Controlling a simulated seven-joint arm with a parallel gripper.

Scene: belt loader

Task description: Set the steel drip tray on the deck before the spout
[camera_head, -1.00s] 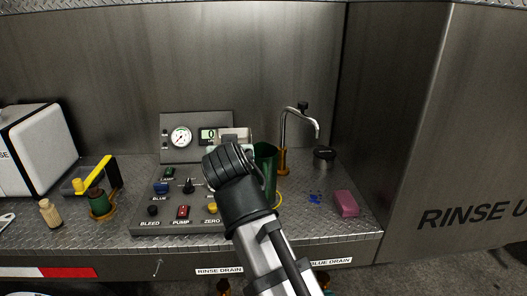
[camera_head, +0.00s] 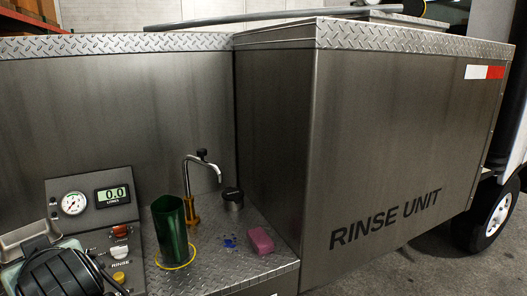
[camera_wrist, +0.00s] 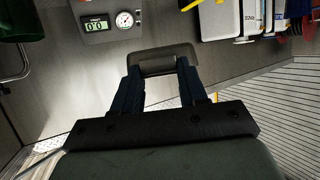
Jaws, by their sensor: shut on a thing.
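My gripper (camera_wrist: 158,72) is shut on a grey, shallow, round-cornered piece, which I take for the steel drip tray (camera_wrist: 165,51). In the wrist view it is seen nearly edge-on between the two dark fingers. In the head view the tray (camera_head: 28,234) is at the lower left, held up in front of the control panel, partly hidden by my wrist. The spout (camera_head: 201,172) is a bent steel pipe on a brass base, well to the right of my gripper. The deck (camera_head: 215,262) before it is diamond plate.
A green tumbler (camera_head: 173,229) stands at a yellow ring (camera_head: 177,263), left of and in front of the spout. A pink sponge (camera_head: 260,240), blue spots (camera_head: 230,242) and a dark-lidded pot (camera_head: 232,199) are to the right. A steel cabinet wall (camera_head: 330,150) bounds the deck.

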